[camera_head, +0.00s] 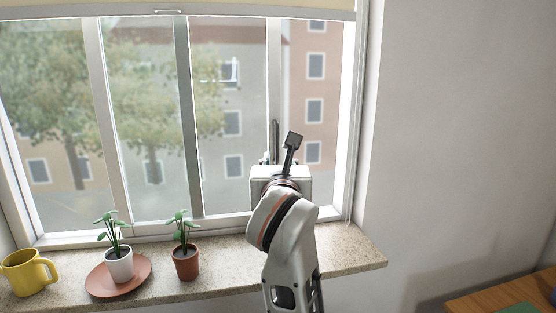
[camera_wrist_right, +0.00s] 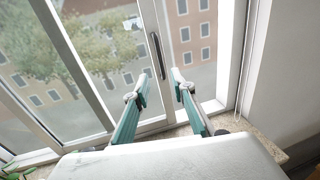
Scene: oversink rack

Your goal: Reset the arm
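My right arm reaches up from the bottom of the head view, in front of the window's right part. In the wrist view my right gripper (camera_wrist_right: 161,85) has its two teal-and-grey fingers apart with nothing between them. The fingers point toward the window, and a dark window handle (camera_wrist_right: 157,55) shows beyond the gap between them. They look clear of the handle, though the exact distance cannot be told. In the head view my wrist hides most of the gripper. My left gripper is not in view.
The stone windowsill (camera_head: 220,271) holds a yellow mug (camera_head: 22,273), a white-potted plant (camera_head: 119,266) on a terracotta saucer (camera_head: 95,283), and a brown-potted plant (camera_head: 186,264). The sill right of my arm is clear. A wooden table (camera_head: 500,297) stands at the lower right.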

